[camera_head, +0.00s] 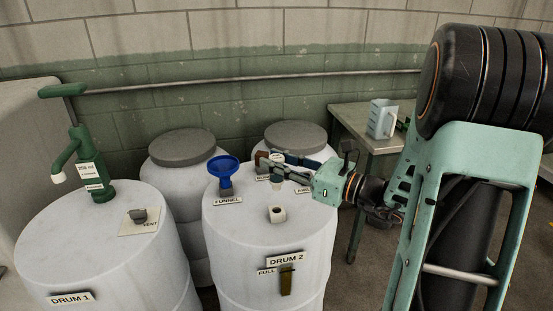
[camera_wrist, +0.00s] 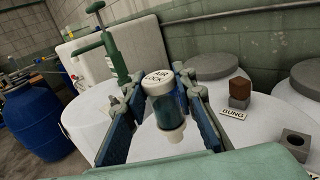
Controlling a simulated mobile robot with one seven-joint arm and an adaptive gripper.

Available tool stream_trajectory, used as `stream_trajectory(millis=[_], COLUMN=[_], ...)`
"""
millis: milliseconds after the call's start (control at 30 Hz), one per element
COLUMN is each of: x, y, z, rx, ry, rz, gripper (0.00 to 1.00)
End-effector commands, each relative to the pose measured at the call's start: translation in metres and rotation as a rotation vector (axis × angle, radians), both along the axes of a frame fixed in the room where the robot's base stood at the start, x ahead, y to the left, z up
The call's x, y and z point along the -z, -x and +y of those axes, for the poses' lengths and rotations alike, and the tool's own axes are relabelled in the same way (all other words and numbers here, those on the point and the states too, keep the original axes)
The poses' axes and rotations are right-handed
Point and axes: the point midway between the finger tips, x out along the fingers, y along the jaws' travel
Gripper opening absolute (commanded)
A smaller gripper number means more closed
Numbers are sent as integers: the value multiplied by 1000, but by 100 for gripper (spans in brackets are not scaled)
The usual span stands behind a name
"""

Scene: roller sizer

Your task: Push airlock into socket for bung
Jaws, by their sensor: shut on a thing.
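The airlock (camera_wrist: 158,84) has a white lettered cap and a dark teal body. It stands roughly upright between the two fingers of my gripper (camera_wrist: 160,108), which is shut on it. A pale stub shows below its body. In the head view, my gripper (camera_head: 279,166) is over the rear part of drum 2 (camera_head: 240,245), and the fingers mostly hide the airlock. A pale socket with a dark round hole (camera_head: 277,214) stands on the drum top, nearer the camera than my gripper and apart from it. The brown bung (camera_wrist: 240,88) sits on a grey block behind a BUNG label.
A blue funnel (camera_head: 224,170) stands left of my gripper. A grey block with a square hole (camera_wrist: 294,143) is at right in the wrist view. Drum 1 (camera_head: 95,250) carries a green pump (camera_head: 88,150). A table (camera_head: 372,132) with a jug stands behind.

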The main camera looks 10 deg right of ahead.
Motion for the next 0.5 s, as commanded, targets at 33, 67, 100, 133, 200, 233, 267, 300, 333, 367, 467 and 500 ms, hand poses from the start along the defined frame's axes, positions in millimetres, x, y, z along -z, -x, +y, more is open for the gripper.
stream_trajectory(millis=[33, 67, 100, 133, 200, 233, 267, 300, 333, 367, 467, 500], x=[0, 0, 0, 0, 0, 0, 0, 0, 0, -1, 5, 8], y=[0, 0, 0, 0, 0, 0, 0, 0, 0, 0, 0, 0], z=[0, 0, 0, 0, 0, 0, 0, 0, 0, 0, 0, 0], rx=[0, 0, 0, 0, 0, 0, 0, 0, 0, 0, 0, 0], ry=[0, 0, 0, 0, 0, 0, 0, 0, -1, -1, -1, -1], rz=[0, 0, 0, 0, 0, 0, 0, 0, 1, 1, 1, 1], gripper=[3, 3, 3, 3, 3, 3, 3, 3, 3, 3, 3, 3])
